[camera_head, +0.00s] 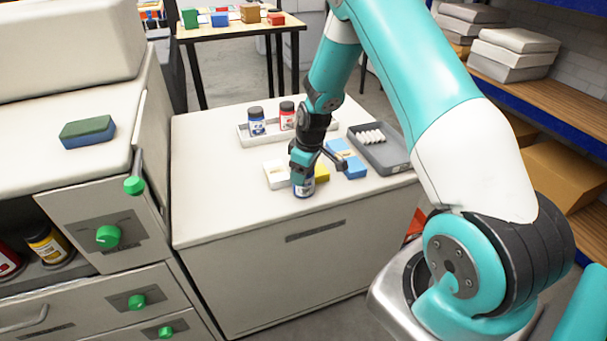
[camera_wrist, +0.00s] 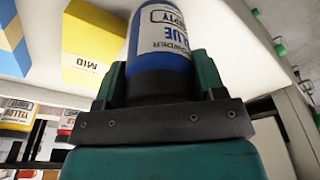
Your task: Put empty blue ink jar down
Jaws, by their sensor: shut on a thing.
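The blue ink jar (camera_head: 304,189) is in my gripper (camera_head: 304,172), over the front part of the pale cabinet top (camera_head: 215,205). In the wrist view the jar (camera_wrist: 163,45) has a white label reading BLUE and EMPTY. The fingers of my gripper (camera_wrist: 160,78) are shut on its two sides. The head view shows the jar roughly upright; I cannot tell whether its base touches the top. My gripper hides the jar's upper part in the head view.
A yellow block (camera_head: 321,172), a white block (camera_head: 276,174) and blue blocks (camera_head: 352,167) are close by. Behind stand a white tray (camera_head: 246,138) with another blue jar (camera_head: 257,122) and a red jar (camera_head: 287,117). A grey tray (camera_head: 393,162) is right. The top's left front is clear.

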